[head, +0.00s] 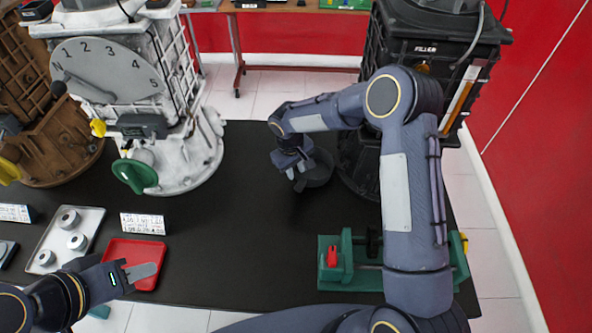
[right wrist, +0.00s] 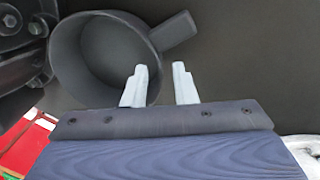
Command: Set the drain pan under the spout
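The drain pan (head: 320,172) is a dark grey round pan with a short handle (right wrist: 176,30). It stands on the black table beside the foot of the black engine (head: 365,150). My right gripper (head: 299,180) is over the pan's near left side in the head view. In the right wrist view the gripper (right wrist: 160,84) has its two pale fingers apart, with the pan (right wrist: 105,50) just beyond; its left finger overlaps the pan's wall. I cannot make out the spout. My left gripper (head: 136,270) is near the red tray, and its opening is unclear.
A white engine (head: 185,120) with a green handle (head: 135,175) stands left, a brown one (head: 50,150) beyond it. A red tray (head: 150,255), a grey tray with round parts (head: 85,225) and a green vise (head: 345,280) occupy the front. The middle table is clear.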

